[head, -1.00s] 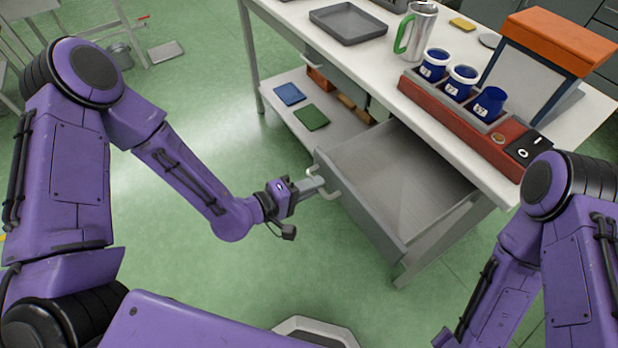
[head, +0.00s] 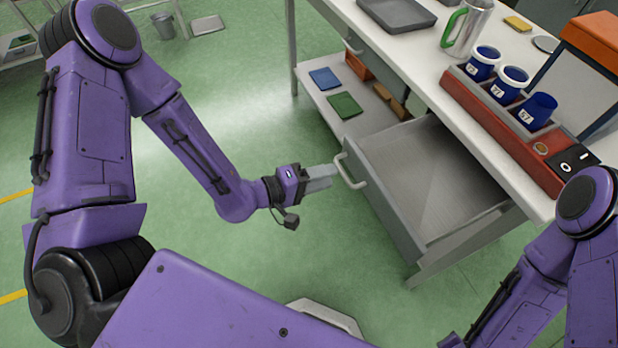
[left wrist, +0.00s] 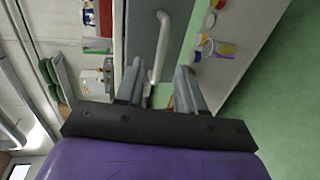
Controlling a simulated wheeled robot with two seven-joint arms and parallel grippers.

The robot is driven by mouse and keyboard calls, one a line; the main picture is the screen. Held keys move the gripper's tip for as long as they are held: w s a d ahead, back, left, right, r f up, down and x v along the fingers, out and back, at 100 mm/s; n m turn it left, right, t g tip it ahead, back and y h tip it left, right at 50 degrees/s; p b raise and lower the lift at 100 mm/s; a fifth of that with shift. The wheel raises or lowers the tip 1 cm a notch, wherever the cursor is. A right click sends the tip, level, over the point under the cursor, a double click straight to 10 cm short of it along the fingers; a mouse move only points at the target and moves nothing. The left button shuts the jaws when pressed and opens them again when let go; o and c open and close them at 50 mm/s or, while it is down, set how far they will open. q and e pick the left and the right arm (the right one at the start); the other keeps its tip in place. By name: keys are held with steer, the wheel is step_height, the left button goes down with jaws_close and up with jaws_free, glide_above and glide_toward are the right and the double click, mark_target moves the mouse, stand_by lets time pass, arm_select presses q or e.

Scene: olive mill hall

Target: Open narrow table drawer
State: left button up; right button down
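The grey table drawer (head: 400,228) is pulled well out from under the white table, and its inside looks empty. Its pale bar handle (head: 349,172) is on the front panel.
The white table (head: 440,68) bears a grey tray (head: 397,12), a steel mug (head: 468,28) and a red rack (head: 490,125) with blue cups. A lower shelf (head: 318,95) holds blue and green pads. Green floor left of the drawer is clear.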

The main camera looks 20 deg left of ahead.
arm_select(q)
steer(key=v, duration=0.6)
steer(key=shift+s+a+p, duration=0.25)
steer(key=shift+p, duration=0.05)
steer(key=a+f+g+y, duration=0.2)
steer(key=a+f+y, duration=0.6)
steer(key=f, duration=0.1)
steer(key=s+a+f+m+g+y, duration=0.1)
steer(key=s+a+f+g+y, duration=0.1)
steer(key=s+f, duration=0.3)
steer(key=s+a+f+m+g+y, duration=0.1)
steer(key=s+a+f+g+y, duration=0.2)
steer(key=s+f, duration=0.3)
steer(key=s+g+y, duration=0.1)
steer(key=s, duration=0.3)
steer(key=shift+s+a+m, duration=0.2)
steer(key=shift+s+m, duration=0.05)
steer(key=shift+m, duration=0.05)
